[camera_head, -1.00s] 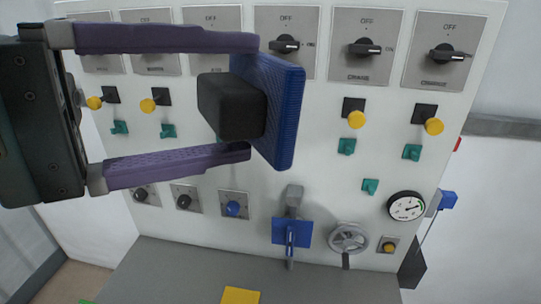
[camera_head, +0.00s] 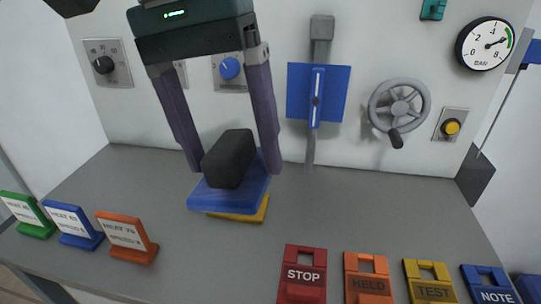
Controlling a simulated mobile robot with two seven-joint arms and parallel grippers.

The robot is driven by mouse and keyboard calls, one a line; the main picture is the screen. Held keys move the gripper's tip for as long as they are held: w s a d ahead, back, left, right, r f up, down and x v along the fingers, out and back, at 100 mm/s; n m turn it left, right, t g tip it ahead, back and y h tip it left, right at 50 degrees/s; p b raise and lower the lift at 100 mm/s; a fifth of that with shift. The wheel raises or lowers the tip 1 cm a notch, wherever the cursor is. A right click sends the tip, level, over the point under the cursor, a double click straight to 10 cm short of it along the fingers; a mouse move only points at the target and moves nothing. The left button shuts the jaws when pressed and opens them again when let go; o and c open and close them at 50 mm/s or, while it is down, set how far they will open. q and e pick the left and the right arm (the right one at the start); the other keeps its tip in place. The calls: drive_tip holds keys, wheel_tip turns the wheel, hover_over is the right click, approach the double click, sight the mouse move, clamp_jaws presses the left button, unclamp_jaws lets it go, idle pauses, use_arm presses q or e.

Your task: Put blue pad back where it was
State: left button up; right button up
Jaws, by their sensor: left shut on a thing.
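The blue pad (camera_head: 250,192) is a flat blue block with a black handle block (camera_head: 229,158) on top. My left gripper (camera_head: 232,165) points down with its two purple fingers on either side of the black handle, shut on it. The pad is over a yellow flat piece (camera_head: 245,213) on the grey bench, which shows along the pad's front and right edge. I cannot tell whether the pad touches it. My right gripper is not in view.
On the grey bench (camera_head: 380,215), green (camera_head: 28,215), blue (camera_head: 73,226) and orange (camera_head: 127,237) card stands are at left. STOP (camera_head: 303,274), HELD, TEST and NOTE tags line the front right. A blue lever plate (camera_head: 318,93), handwheel (camera_head: 399,107) and gauge (camera_head: 486,44) are on the panel behind.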

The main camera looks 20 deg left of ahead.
use_arm(q)
drive_tip(key=w+a+f+n+y+b, duration=0.1)
drive_tip(key=a+f+y+b, duration=0.1)
drive_tip(key=a+f+b, duration=0.4)
drive_tip(key=f+b, duration=0.1)
drive_tip(key=f, duration=0.4)
drive_tip(key=f+b, duration=0.1)
drive_tip(key=f, duration=0.3)
drive_tip(key=a+f+b, duration=0.1)
drive_tip(key=f, duration=0.4)
drive_tip(key=shift+f+b, duration=0.3)
drive_tip(key=shift+b, duration=0.1)
wheel_tip(320, 180, down, 4)
drive_tip(key=shift+f+b, duration=0.1)
drive_tip(key=shift+b, duration=0.5)
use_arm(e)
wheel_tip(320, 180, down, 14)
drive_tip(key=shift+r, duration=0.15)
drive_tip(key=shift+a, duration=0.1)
use_arm(q)
drive_tip(key=o, duration=1)
